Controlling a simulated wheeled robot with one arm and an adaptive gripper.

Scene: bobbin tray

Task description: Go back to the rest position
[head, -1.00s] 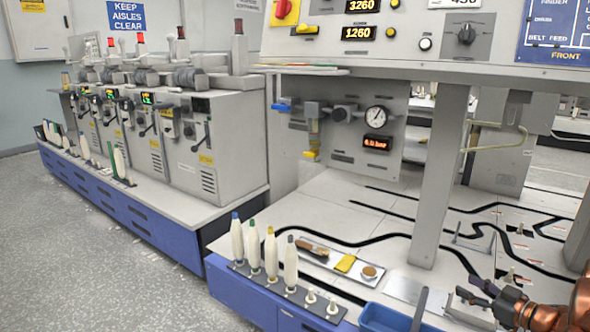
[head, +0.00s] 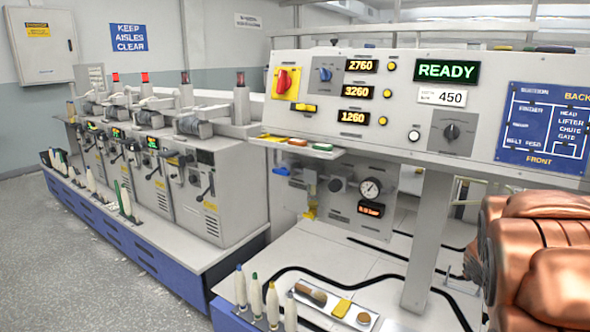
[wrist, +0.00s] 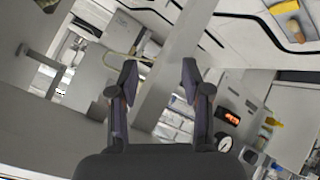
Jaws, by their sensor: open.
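My gripper (wrist: 158,80) shows in the wrist view with its two dark fingers spread apart. Nothing is between the fingertips; a grey post of the machine stands beyond them. In the head view the fingers are out of sight, and only my copper-coloured arm fills the lower right.
A grey control panel (head: 480,90) with a READY display spans the right. Its support post (head: 428,240) stands on the worktop. White bobbins (head: 272,304) and a small tray (head: 325,299) stand at the front. A row of winding machines (head: 200,190) is at left, beside open floor (head: 60,260).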

